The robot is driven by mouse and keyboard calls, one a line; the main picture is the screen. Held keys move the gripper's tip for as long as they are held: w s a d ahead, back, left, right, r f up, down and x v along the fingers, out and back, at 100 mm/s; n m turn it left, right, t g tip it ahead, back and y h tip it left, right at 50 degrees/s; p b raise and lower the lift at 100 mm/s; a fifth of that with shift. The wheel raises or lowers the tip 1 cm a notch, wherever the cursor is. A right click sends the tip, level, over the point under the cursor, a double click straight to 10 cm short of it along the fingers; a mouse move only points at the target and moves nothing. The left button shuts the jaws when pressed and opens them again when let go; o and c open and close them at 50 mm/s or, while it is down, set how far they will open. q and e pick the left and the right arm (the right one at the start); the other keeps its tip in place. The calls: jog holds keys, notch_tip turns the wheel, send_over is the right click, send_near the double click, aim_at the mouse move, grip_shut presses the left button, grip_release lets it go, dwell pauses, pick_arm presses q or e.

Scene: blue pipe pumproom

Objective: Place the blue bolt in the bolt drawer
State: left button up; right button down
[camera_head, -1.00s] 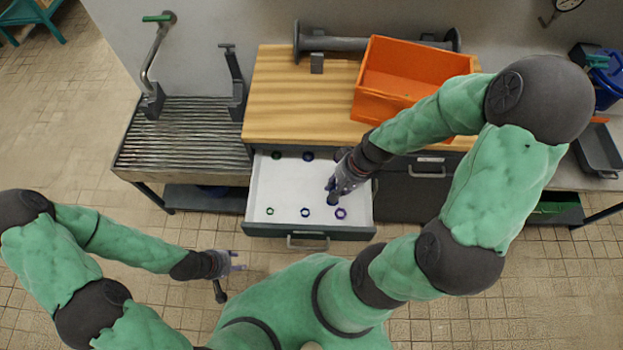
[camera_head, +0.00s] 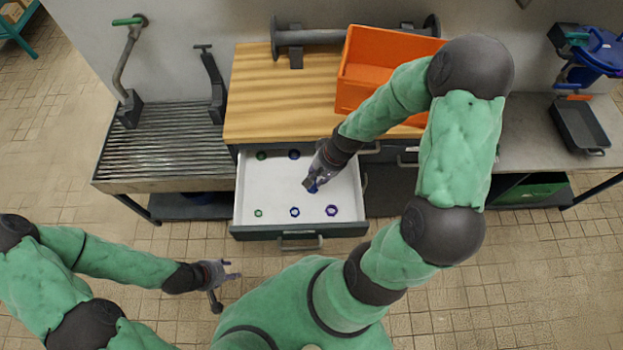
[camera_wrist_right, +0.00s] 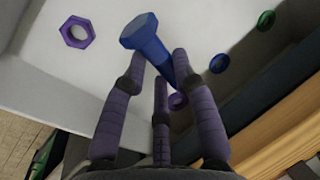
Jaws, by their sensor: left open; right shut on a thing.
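The open drawer (camera_head: 248,212) has a white inside and a dark front with a handle, and several small nuts or bolts lie in it in rows. My right gripper (camera_head: 312,184) is over the right half of the drawer and shut on the blue bolt (camera_wrist_right: 150,40). In the right wrist view the bolt is tilted, its hexagonal head clear of the fingers (camera_wrist_right: 165,95) and its shank between them. I cannot tell whether the bolt touches the drawer floor. My left gripper (camera_head: 228,274) is open and empty, in front of and left of the drawer.
A purple nut (camera_wrist_right: 77,32) lies in the drawer near the bolt head. An orange crate (camera_head: 352,95) stands on the wooden top (camera_head: 270,110) above the drawer. A slatted metal bench (camera_head: 155,150) is at left. A dark tray (camera_head: 580,128) lies on the right bench.

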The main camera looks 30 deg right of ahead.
jog(key=w+f, duration=0.1)
jog(key=f, duration=0.1)
jog(key=w+f+b, duration=0.1)
jog(key=w+f, duration=0.1)
jog(key=shift+d, duration=0.2)
jog(key=shift+d+b+x, duration=0.2)
jog(key=shift+b+x, duration=0.4)
jog(key=shift+x, duration=0.35)
jog(key=shift+d+b+x, duration=0.2)
jog(key=shift+b+x, duration=0.35)
jog(key=shift+x, duration=0.4)
jog(key=shift+f, duration=0.15)
jog(key=shift+f, duration=0.15)
jog(key=c, duration=1)
grip_release()
jog(key=shift+s, duration=0.1)
